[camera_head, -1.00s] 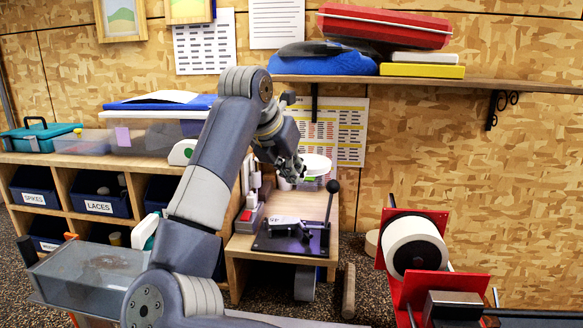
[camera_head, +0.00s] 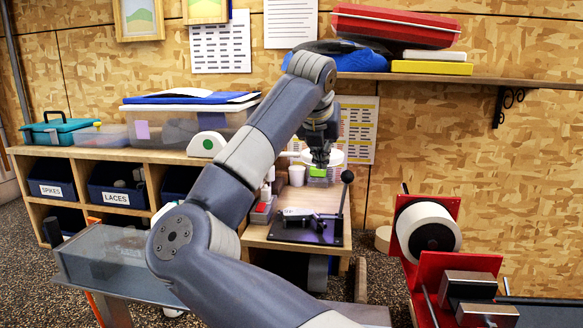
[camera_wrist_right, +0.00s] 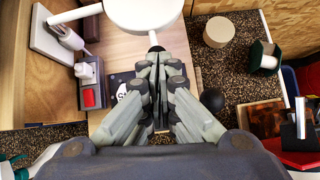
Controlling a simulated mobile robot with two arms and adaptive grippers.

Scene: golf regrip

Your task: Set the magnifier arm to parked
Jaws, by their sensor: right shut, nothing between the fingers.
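The magnifier has a round white head (camera_head: 336,157) above the back of the small wooden bench, partly hidden by my right gripper (camera_head: 320,162). In the right wrist view the white head (camera_wrist_right: 143,12) is at the top edge, cut off. A thin white arm (camera_wrist_right: 90,11) joins it to a post on a white base (camera_wrist_right: 52,38) at the left. My right gripper, also in the wrist view (camera_wrist_right: 154,62), is shut and empty. Its fingertips are close to the near rim of the head; I cannot tell whether they touch it.
The wooden bench (camera_head: 258,236) carries a black clamp plate with a ball-knobbed lever (camera_head: 347,178). A red button box (camera_wrist_right: 88,98) stands beside the post in the wrist view. A red stand with a white roll (camera_head: 425,228) is at right. Storage cubbies (camera_head: 75,152) are at left.

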